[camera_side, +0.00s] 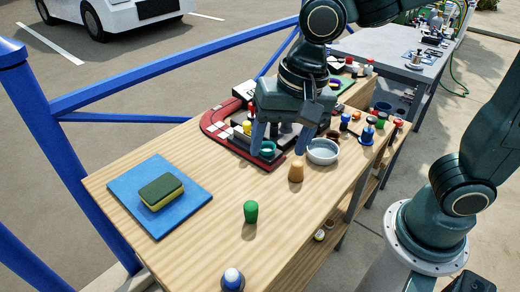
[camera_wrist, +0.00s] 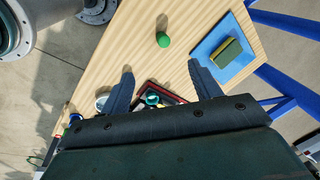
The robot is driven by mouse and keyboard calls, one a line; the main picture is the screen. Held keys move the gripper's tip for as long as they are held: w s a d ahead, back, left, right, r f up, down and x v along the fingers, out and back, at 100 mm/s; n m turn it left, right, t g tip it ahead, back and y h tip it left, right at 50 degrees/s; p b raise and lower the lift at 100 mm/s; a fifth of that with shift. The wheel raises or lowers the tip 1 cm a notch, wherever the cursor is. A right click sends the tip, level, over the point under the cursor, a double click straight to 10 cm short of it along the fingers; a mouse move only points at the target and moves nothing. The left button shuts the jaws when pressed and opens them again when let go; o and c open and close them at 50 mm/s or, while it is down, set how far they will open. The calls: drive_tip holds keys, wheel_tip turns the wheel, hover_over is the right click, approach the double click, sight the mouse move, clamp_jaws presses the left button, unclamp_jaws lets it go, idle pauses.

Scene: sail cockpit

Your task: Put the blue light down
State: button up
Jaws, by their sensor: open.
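My gripper (camera_side: 281,148) is open and empty above the wooden table. Its two spread fingers also show in the wrist view (camera_wrist: 160,72), with bare wood between the tips. I cannot tell for sure which thing is the blue light. Another blue piece on a round blue base (camera_side: 367,135) stands at the right, past the metal bowl. Neither is between my fingers.
A green peg (camera_side: 251,211) and a tan peg (camera_side: 296,171) stand on the table (camera_side: 205,235). A metal bowl (camera_side: 322,152) and red-edged tray (camera_side: 219,129) are near my gripper. A sponge (camera_side: 161,193) lies on a blue mat (camera_side: 190,207). Wood around the green peg is clear.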

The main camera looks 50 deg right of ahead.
drive_tip(key=s+d+r+n+t, duration=0.1)
drive_tip(key=s+d+r+n, duration=0.1)
drive_tip(key=d, duration=0.5)
drive_tip(key=s+d+r+n+t+h, duration=0.1)
drive_tip(key=s+d+n+t, duration=0.1)
drive_tip(key=s+d+n, duration=0.3)
drive_tip(key=s+d, duration=0.2)
drive_tip(key=d, duration=0.1)
drive_tip(key=shift+s+d+r+t, duration=0.2)
drive_tip(key=shift+r+t, duration=0.1)
drive_tip(key=shift+r, duration=0.1)
